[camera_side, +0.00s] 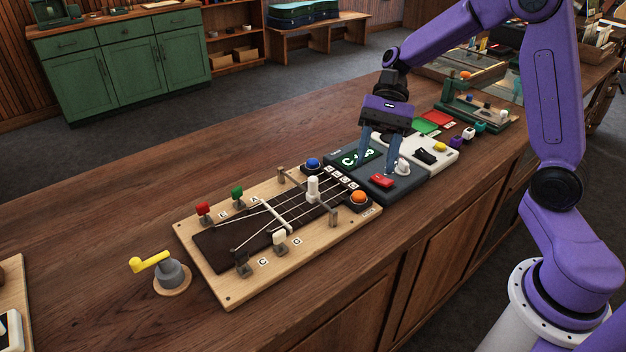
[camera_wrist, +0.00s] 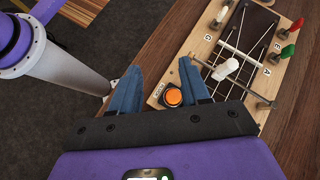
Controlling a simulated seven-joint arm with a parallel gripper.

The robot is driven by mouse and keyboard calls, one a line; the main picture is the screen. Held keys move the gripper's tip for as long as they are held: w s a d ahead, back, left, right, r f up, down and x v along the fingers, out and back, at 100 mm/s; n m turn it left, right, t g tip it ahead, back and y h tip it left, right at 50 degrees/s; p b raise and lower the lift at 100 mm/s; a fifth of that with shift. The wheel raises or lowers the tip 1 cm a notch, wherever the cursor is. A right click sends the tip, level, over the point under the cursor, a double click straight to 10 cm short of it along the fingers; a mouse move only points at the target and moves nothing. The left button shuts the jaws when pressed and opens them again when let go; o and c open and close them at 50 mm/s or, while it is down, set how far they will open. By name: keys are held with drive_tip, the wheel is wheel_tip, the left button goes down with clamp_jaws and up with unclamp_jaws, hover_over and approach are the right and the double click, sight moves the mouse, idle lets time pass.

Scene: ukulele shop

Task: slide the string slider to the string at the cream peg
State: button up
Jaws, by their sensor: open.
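The string slider is a white upright knob (camera_side: 313,187) on a rail across the strings of the wooden string board (camera_side: 210,262). It stands partway between the rail's end posts; I cannot tell exactly which string it is over. In the wrist view the slider (camera_wrist: 226,69) is right of my fingers. The cream peg (camera_side: 279,237) is on the board's near side by the G label. The black peg (camera_side: 242,261) is beside it; the red peg (camera_side: 203,208) and green peg (camera_side: 237,193) are on the far side. My gripper (camera_side: 375,170) is open, empty and apart from the slider, above the dark device.
The dark device (camera_side: 402,190) has a green display and red switch. A blue button (camera_side: 313,164) and an orange button (camera_side: 359,198) flank the board's right end. A yellow-handled crank (camera_side: 168,270) stands at left. The counter (camera_side: 130,210) is bare behind the board.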

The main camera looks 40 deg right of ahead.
sight(313, 178)
drive_tip(key=w+d+m+t+y, duration=0.3)
drive_tip(key=w+d+m+y, duration=0.3)
drive_tip(key=w, duration=0.4)
drive_tip(key=shift+m+h, duration=0.3)
drive_tip(key=shift+h, duration=0.5)
drive_tip(key=x, duration=1.1)
drive_tip(key=r+x, duration=0.1)
drive_tip(key=x, duration=0.4)
drive_tip(key=shift+s+a+f, duration=0.2)
drive_tip(key=shift+s+a, duration=0.1)
drive_tip(key=shift+a, duration=0.2)
